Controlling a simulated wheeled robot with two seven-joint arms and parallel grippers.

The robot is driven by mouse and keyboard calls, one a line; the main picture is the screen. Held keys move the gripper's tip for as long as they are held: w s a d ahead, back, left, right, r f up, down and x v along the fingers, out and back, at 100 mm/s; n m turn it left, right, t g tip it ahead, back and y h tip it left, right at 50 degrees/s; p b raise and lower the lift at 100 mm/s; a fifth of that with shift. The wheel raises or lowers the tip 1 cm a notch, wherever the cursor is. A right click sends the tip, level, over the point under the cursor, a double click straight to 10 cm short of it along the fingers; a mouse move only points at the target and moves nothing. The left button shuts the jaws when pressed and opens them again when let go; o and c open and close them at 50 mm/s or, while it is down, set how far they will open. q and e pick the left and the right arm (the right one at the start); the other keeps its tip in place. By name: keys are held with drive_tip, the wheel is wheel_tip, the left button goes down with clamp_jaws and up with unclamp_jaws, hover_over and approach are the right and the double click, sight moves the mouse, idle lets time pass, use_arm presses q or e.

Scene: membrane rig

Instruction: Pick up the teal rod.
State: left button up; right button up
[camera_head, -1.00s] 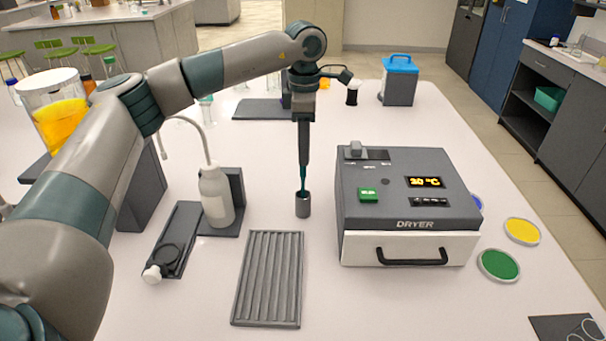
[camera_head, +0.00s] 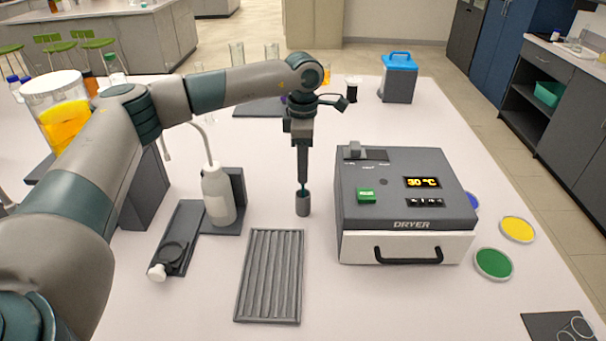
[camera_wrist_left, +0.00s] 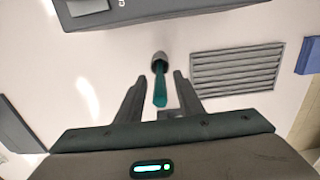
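The teal rod (camera_head: 303,187) stands upright in a small grey cup (camera_head: 303,205) on the white table, left of the dryer. In the head view my left gripper (camera_head: 303,175) points straight down just above the cup, and its fingers hide most of the rod. In the left wrist view the rod (camera_wrist_left: 160,88) rises from the cup (camera_wrist_left: 160,58) and lies between the two spread fingers of my left gripper (camera_wrist_left: 161,80). Gaps show on both sides of the rod. My right gripper is not in view.
The dryer (camera_head: 405,200) stands close right of the cup. A grey ribbed tray (camera_head: 270,275) lies in front of the cup. A white wash bottle (camera_head: 217,193) stands on a dark stand to the left. Green (camera_head: 493,264) and yellow (camera_head: 517,229) discs lie right of the dryer.

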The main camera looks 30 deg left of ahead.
use_arm(q)
clamp_jaws()
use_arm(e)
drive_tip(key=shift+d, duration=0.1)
use_arm(q)
drive_tip(key=shift+r, duration=0.15)
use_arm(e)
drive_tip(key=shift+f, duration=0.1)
use_arm(q)
drive_tip(key=shift+r+b, duration=0.45)
drive_tip(key=shift+r, duration=0.15)
wheel_tip(320, 180, up, 7)
drive_tip(key=shift+f+b, duration=0.15)
drive_tip(key=shift+b, duration=1.05)
drive_tip(key=shift+r, duration=0.9)
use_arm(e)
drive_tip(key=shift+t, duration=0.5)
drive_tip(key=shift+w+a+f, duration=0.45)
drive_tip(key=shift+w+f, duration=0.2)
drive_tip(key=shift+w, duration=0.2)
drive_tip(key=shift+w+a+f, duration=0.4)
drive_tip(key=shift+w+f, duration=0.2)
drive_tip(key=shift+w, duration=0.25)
use_arm(q)
drive_tip(key=shift+d, duration=0.15)
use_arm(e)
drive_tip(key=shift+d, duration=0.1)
